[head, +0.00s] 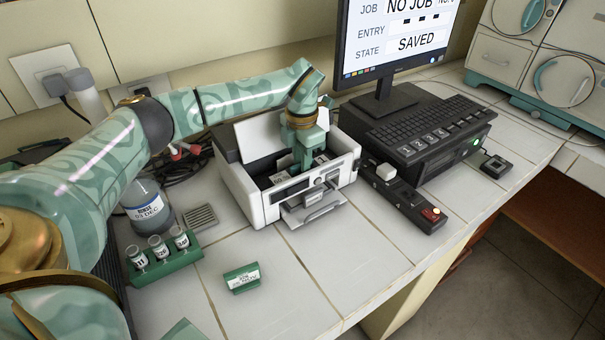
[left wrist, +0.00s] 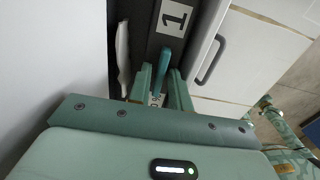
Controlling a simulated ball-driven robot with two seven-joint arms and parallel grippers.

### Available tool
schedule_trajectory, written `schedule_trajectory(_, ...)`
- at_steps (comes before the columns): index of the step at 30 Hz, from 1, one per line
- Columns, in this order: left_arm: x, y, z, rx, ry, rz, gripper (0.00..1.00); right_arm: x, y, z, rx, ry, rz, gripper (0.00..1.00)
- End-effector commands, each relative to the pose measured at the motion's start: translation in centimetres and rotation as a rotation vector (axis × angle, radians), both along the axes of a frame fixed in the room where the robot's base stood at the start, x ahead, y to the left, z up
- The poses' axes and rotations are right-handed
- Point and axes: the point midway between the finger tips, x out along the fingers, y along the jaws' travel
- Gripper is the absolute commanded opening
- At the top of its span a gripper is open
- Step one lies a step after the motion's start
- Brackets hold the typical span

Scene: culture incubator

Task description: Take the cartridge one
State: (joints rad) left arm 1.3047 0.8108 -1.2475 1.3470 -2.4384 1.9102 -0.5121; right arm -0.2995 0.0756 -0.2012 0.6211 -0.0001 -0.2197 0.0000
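In the head view my left gripper (head: 303,168) reaches straight down into the open top of a white printer-like machine (head: 257,196). In the left wrist view a dark surface carries a white label "1" (left wrist: 174,15). Below that label stands a narrow teal tab (left wrist: 163,62), which I take for the grip of cartridge one. The fingers of my left gripper (left wrist: 161,82) stand on either side of this tab. I cannot tell whether they press on it. A small white label, partly hidden, shows between the fingers. The rest of the cartridge is hidden.
The machine's lid (head: 258,136) stands open behind my wrist. A green rack (head: 166,268) with labelled vials, a bottle (head: 148,208) and a green label holder (head: 242,278) stand nearby. A black switch box (head: 405,197) and a keyboard (head: 421,122) are on the right. The front tiles are mostly clear.

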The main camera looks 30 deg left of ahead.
Motion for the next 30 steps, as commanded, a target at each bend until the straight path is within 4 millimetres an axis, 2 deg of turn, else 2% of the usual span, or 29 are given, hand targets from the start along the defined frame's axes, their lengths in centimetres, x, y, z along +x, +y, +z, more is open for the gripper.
schedule_trajectory(2,0.0,0.0,0.1,0.000,0.000,0.000,0.20,0.0,-0.2,0.1,-0.003,0.000,0.001,0.36)
schedule_trajectory(4,0.0,0.0,0.1,0.000,0.000,0.000,0.03,0.0,-0.4,0.1,-0.005,0.000,0.002,0.36)
schedule_trajectory(5,0.0,0.0,0.1,0.000,0.000,0.000,0.00,0.0,-0.4,0.1,-0.005,0.000,0.002,0.36)
schedule_trajectory(16,0.0,0.0,0.7,0.000,-0.003,0.001,0.00,0.0,-0.6,0.2,-0.007,0.000,0.002,0.36)
schedule_trajectory(20,0.1,0.1,3.1,0.001,-0.006,0.002,0.00,0.2,-0.6,0.9,-0.008,-0.005,0.002,0.36)
schedule_trajectory(27,0.1,0.0,8.4,0.000,-0.007,0.001,0.00,0.5,-0.5,2.3,-0.006,-0.013,0.001,0.36)
schedule_trajectory(30,0.1,0.0,9.6,-0.001,-0.004,0.001,0.00,0.6,-0.4,2.6,-0.006,-0.015,0.000,0.36)
